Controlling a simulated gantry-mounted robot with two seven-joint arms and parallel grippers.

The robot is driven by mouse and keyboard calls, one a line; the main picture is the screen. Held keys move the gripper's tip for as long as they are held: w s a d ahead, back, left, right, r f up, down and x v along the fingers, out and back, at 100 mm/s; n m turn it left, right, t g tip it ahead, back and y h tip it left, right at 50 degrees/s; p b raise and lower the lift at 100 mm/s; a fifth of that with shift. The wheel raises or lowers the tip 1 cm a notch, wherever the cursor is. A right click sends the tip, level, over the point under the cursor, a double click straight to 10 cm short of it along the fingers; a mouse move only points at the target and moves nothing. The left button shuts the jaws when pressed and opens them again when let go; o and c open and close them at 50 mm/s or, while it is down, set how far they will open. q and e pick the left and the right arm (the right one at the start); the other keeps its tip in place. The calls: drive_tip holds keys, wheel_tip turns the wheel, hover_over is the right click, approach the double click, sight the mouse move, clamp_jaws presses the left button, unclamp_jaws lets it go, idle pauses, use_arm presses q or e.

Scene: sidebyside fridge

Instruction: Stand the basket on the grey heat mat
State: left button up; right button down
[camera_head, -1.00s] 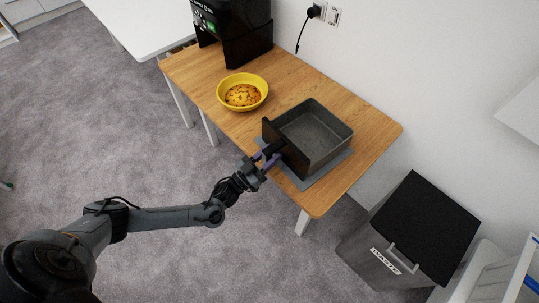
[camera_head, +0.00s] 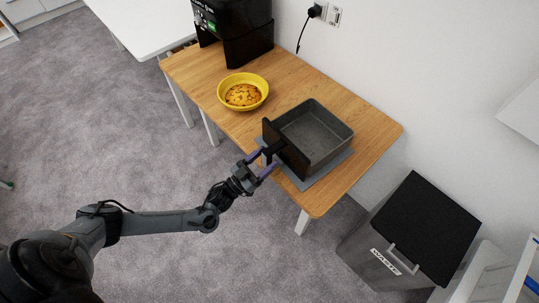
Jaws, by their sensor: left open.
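The basket (camera_head: 318,133) is a dark grey, open-topped square box with a taller black front panel (camera_head: 287,149) and a handle. It stands upright on the grey heat mat (camera_head: 331,168), whose edges show at the front and right side; the rest of the mat is hidden under it. My left gripper (camera_head: 265,164) is open at the handle on the basket's front, with its fingers spread on either side of the handle. I cannot tell whether a finger touches it. The basket looks empty. My right gripper is not in view.
A yellow bowl (camera_head: 243,92) with food in it stands left of the basket on the wooden table (camera_head: 368,124). A black appliance (camera_head: 236,28) stands at the back left. A waste bin (camera_head: 415,230) with a black lid is on the floor to the right. The table's right end is clear.

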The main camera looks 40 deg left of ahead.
use_arm(q)
drive_tip(key=v, duration=0.9)
drive_tip(key=d+f+n+g+y, duration=0.4)
drive_tip(key=d+n+g+y, duration=0.15)
drive_tip(key=d+g, duration=0.35)
drive_tip(key=s+r+m+g, duration=0.2)
drive_tip(key=s+g, duration=0.2)
drive_tip(key=s, duration=0.3)
drive_tip(key=s+d+r+m+g, duration=0.1)
drive_tip(key=s+r+m+g, duration=0.1)
drive_tip(key=s, duration=0.5)
drive_tip(key=shift+s+r+m+g+b, duration=0.35)
drive_tip(key=shift+r+g, duration=0.25)
drive_tip(key=shift+g, duration=0.6)
drive_tip(key=shift+d+h, duration=0.15)
drive_tip(key=shift+h, duration=0.1)
wheel_tip(320, 180, up, 27)
drive_tip(key=p, duration=2.7)
